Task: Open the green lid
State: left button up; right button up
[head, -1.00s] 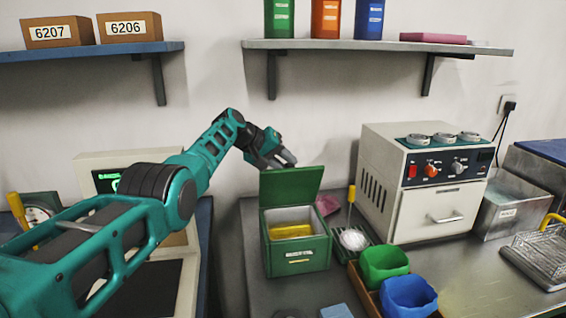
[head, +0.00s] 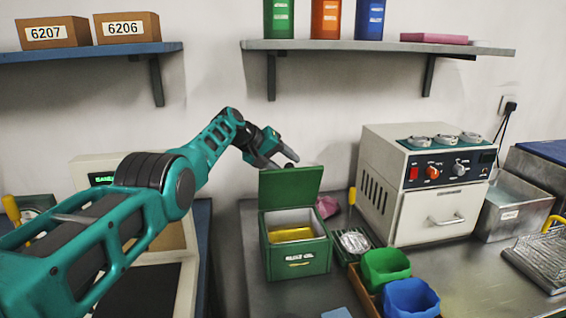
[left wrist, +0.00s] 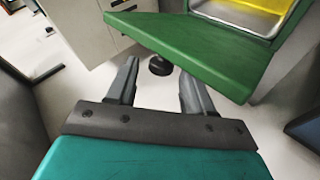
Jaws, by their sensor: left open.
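The green lid (head: 291,187) stands raised, roughly upright, at the back of the green box (head: 297,262). The box's mouth is uncovered and a yellow thing (head: 291,235) shows inside. My left gripper (head: 282,161) is open just above and behind the lid's top edge. In the left wrist view the lid (left wrist: 195,45) crosses the top, with a dark round knob (left wrist: 160,66) at its edge. The knob lies between the spread fingers of my left gripper (left wrist: 157,75), and no finger visibly grips it. My right gripper is out of view.
A white oven-like machine (head: 428,185) stands right of the box. Green (head: 385,268) and blue (head: 409,298) bins are at front right. A grey shelf (head: 380,46) hangs above. Bare bench (head: 470,278) shows at the right front.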

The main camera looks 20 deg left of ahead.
pick_arm(q)
jog(key=shift+r, duration=0.1)
jog(key=shift+s+a+r+p, duration=0.35)
jog(key=shift+r+p, duration=0.1)
jog(key=shift+p, duration=0.1)
jog(key=shift+s+a+r+p, duration=0.2)
jog(key=shift+s+r+p, duration=0.1)
jog(key=shift+s+p, duration=0.1)
jog(key=v, duration=1)
jog(key=shift+s+a, duration=0.1)
